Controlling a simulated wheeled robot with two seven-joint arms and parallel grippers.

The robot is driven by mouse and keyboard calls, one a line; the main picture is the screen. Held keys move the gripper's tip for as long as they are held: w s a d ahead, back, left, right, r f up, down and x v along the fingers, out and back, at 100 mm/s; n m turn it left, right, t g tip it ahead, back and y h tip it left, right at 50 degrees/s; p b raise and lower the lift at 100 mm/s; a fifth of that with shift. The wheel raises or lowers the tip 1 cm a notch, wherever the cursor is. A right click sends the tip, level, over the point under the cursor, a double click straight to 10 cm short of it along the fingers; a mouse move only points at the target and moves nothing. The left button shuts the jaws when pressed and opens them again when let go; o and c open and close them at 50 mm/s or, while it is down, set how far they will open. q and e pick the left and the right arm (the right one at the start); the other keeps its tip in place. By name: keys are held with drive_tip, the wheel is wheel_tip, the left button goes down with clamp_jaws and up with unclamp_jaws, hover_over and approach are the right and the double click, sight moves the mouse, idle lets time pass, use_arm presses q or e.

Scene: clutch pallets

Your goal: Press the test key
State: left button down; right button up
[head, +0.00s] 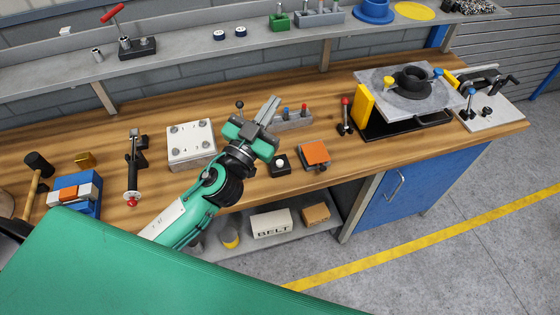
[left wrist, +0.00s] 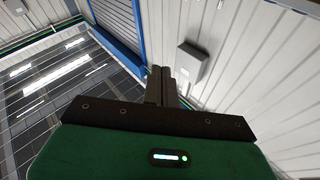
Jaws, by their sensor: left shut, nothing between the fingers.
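A small black box with a white round button (head: 280,164) sits on the wooden bench near its front edge; it may be the test key, but I see no readable label. An orange square pad on a dark base (head: 316,153) lies just right of it. My left gripper (head: 272,102) is shut and empty, behind and above the black box in the picture, its fingers pointing toward the back. The left wrist view shows the shut fingers (left wrist: 161,80) against walls; no bench object shows there. My right gripper is out of view.
A grey block with coloured pegs (head: 291,120) is right beside the left fingers. A pale plate with round studs (head: 191,143) is left of the arm. A red-knobbed lever (head: 345,115) stands farther right.

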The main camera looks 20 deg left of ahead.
use_arm(q)
drive_tip(key=s+d+f+m+g+h, duration=0.1)
drive_tip(key=d+f+m+g+h, duration=0.1)
drive_tip(key=d+m+g+h, duration=1.05)
drive_tip(key=w+a+f+m+g+y, duration=0.1)
drive_tip(key=w+a+f+y, duration=0.4)
drive_tip(key=a+f+y, duration=0.5)
drive_tip(key=a+g, duration=0.1)
drive_tip(key=a, duration=0.2)
drive_tip(key=shift+f+y, duration=0.25)
drive_tip(key=shift+y, duration=0.1)
drive_tip(key=b, duration=0.5)
hover_over(280, 163)
drive_tip(key=a, duration=0.1)
drive_tip(key=f, duration=0.7)
drive_tip(key=shift+s+a+f, duration=0.1)
drive_tip(key=shift+s+f, duration=0.1)
drive_tip(key=shift+f, duration=0.1)
drive_tip(key=shift+f+b, duration=0.5)
drive_tip(key=shift+f, duration=0.1)
drive_tip(key=shift+f, duration=0.1)
